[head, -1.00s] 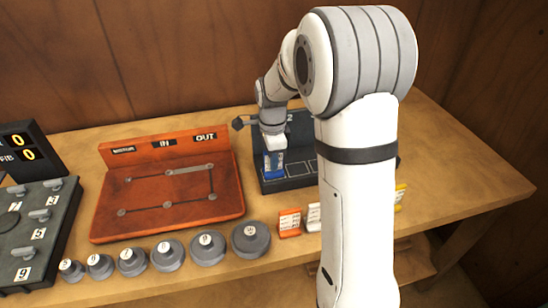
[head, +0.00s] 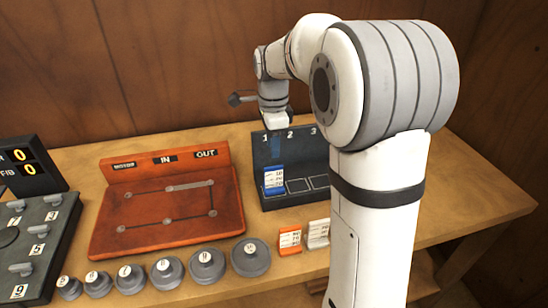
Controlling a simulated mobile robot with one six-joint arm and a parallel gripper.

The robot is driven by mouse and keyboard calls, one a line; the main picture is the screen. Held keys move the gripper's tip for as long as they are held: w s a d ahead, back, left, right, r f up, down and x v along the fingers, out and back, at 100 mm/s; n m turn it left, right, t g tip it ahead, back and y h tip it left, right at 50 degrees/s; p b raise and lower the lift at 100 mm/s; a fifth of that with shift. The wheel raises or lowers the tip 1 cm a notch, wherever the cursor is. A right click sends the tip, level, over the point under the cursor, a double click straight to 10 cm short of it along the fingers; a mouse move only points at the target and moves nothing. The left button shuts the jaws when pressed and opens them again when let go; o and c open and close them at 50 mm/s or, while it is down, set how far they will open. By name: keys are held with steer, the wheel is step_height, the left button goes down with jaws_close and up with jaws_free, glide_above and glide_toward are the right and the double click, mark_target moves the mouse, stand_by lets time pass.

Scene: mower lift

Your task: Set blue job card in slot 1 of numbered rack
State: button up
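The blue job card (head: 274,181) stands in slot 1 of the dark numbered rack (head: 294,199), under the number 1. The slots beside it under 2 and 3 look empty. My gripper (head: 275,122) hangs above the card, apart from it, in front of the rack's back panel near the number 1. Its fingertips are too small and dark to tell whether they are open or shut. My arm hides the right end of the rack.
An orange card (head: 289,240) and a white card (head: 318,233) stand in front of the rack. An orange-red board (head: 165,205) marked IN and OUT lies to the left. Several grey numbered knobs line the front, with a dark panel (head: 40,235) at far left.

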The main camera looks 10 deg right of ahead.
steer(key=shift+r, duration=0.45)
steer(key=shift+s+r, duration=0.25)
steer(key=s+f+n+t, duration=0.2)
steer(key=s+f+n, duration=0.1)
steer(key=s+n, duration=1.5)
steer(key=s, duration=0.5)
steer(key=shift+s+d+f+t, duration=0.15)
steer(key=shift+d+f+t, duration=0.05)
steer(key=shift+t, duration=0.2)
